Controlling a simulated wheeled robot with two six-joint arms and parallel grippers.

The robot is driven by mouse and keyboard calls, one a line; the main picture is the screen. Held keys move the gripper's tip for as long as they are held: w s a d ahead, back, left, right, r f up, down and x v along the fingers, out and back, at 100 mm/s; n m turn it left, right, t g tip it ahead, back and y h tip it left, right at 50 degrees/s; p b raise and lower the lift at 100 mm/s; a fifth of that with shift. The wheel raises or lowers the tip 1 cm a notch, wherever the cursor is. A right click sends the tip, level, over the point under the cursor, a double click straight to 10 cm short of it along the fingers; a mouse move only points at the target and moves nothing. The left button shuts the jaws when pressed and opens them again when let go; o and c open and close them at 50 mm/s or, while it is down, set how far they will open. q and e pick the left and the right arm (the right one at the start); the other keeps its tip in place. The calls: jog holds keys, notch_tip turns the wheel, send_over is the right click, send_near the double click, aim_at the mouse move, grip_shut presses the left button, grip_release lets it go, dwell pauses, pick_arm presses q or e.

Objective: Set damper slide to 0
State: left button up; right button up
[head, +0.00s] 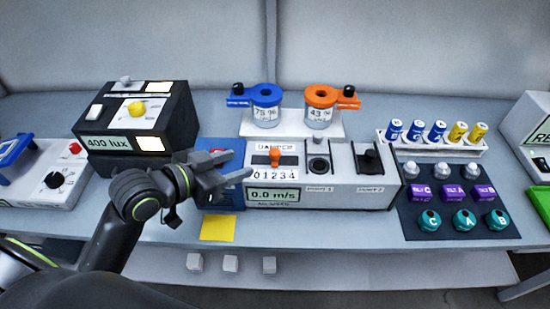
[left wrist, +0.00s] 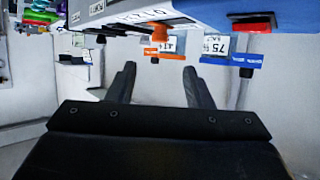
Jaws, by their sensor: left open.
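The damper slide's orange knob (head: 275,155) sits on a pale grey box (head: 323,189), above about the 2 of a printed scale (head: 274,175) from 0 to 4. Below it a display (head: 273,195) reads 0.0 m/s. My left gripper (head: 239,165) is open and empty, at the box's left end, left of the knob and apart from it. In the left wrist view, turned over, the scale (left wrist: 152,18) and orange knob show beyond the two spread fingers (left wrist: 158,82). My right gripper is not in view.
Behind the box stand a blue-ringed cup (head: 265,112) and an orange-ringed cup (head: 319,112). A black 400 lux box (head: 175,118) is to the left. A yellow note (head: 217,228) lies in front. Vials and caps on a dark mat (head: 415,233) are to the right.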

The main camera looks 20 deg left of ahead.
aim_at(274, 152)
pick_arm(q)
jog(key=shift+b+x, duration=2.25)
jog(key=shift+b, duration=0.95)
jog(key=x, duration=0.7)
jog(key=shift+b, duration=0.3)
jog(key=shift+w+d+f, duration=0.25)
jog(key=shift+w+d, duration=0.05)
jog(key=shift+w, duration=0.3)
grip_shut()
